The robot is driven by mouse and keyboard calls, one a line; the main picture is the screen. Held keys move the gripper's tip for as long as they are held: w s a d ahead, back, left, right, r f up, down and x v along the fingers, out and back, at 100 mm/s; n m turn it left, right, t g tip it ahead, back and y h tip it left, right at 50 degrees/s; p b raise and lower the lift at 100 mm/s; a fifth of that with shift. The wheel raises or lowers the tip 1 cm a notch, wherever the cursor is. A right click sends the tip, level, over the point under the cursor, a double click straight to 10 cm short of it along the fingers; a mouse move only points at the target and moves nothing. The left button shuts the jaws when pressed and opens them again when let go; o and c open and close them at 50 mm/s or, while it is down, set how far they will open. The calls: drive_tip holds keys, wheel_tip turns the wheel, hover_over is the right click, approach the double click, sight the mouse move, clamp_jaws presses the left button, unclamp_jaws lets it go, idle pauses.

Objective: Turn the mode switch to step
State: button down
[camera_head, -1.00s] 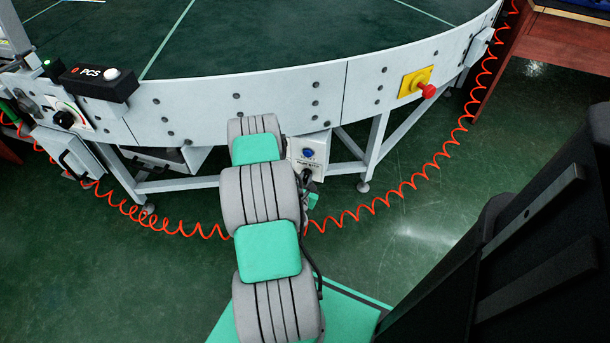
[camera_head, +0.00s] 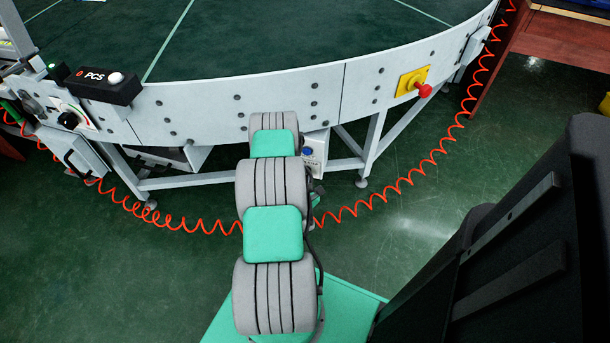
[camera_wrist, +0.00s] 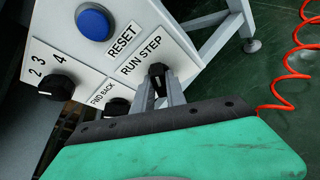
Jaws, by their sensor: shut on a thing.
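The mode switch (camera_wrist: 157,72) is a small black knob beside the RUN STEP label (camera_wrist: 141,55) on a light control box (camera_wrist: 125,70) in the wrist view. My gripper (camera_wrist: 163,88) has its two grey fingers closed on this knob, one on each side. The fingers partly cover the knob, and I cannot tell clearly which word it points to. In the head view, part of the box (camera_head: 319,145) shows under the conveyor rim, while my arm hides the switch and my gripper.
A blue RESET button (camera_wrist: 94,24), a FWD BACK knob (camera_wrist: 117,107) and a numbered knob (camera_wrist: 56,87) sit close by. A red emergency stop (camera_head: 425,90) is on the conveyor rim. A coiled orange cable (camera_head: 398,190) hangs around the conveyor legs.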

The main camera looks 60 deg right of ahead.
drive_tip(key=c, duration=1.4)
unclamp_jaws()
drive_tip(key=shift+o, duration=0.2)
drive_tip(key=v, duration=0.7)
drive_tip(key=shift+a, duration=0.35)
drive_tip(key=shift+s+r, duration=0.1)
drive_tip(key=shift+s, duration=0.1)
